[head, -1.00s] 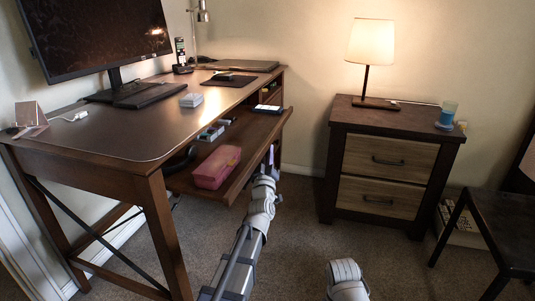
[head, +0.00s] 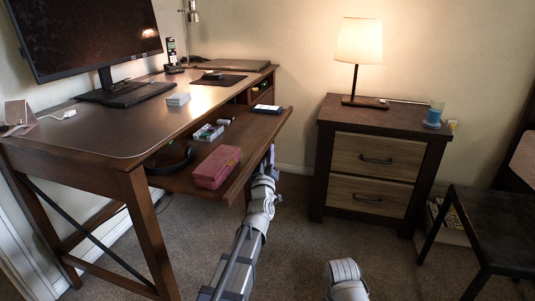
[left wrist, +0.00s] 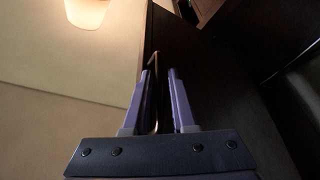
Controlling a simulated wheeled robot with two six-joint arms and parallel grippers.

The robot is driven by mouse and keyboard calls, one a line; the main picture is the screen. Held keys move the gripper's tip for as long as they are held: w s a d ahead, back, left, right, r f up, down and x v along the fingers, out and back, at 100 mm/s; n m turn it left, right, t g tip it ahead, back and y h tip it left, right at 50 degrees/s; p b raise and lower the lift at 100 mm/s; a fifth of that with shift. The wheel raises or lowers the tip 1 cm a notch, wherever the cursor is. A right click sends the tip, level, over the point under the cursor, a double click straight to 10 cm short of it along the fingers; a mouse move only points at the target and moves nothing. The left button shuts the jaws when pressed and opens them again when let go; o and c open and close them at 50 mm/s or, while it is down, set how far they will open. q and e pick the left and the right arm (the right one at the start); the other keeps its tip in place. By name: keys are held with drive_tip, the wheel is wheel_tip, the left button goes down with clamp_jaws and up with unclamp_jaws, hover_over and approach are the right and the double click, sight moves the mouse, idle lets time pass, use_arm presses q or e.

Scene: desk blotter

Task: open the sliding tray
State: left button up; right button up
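The sliding tray (head: 236,177) is a brown wooden shelf under the desk top. It is pulled out, with its front edge well forward of the desk. My left gripper (head: 270,160) is at the tray's front edge near its far end. In the left wrist view my gripper's two purple fingers (left wrist: 161,88) stand on either side of a thin metal handle (left wrist: 155,62) on the dark tray front (left wrist: 215,100). A narrow gap shows beside the handle, but the tray moves along with the gripper, so it appears held. My right gripper is not in view.
A pink box (head: 216,167), black headphones (head: 170,160) and small items (head: 208,132) lie on the tray. The desk (head: 120,130) carries a monitor (head: 85,35). A nightstand (head: 376,165) with a lamp stands right, and a dark chair (head: 495,225) nearer. Carpet between is clear.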

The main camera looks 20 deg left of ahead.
use_arm(q)
drive_tip(key=b+v, duration=0.2)
drive_tip(key=v, duration=0.5)
drive_tip(key=shift+s, duration=0.4)
drive_tip(key=shift+d+f, duration=0.1)
drive_tip(key=shift+f, duration=0.05)
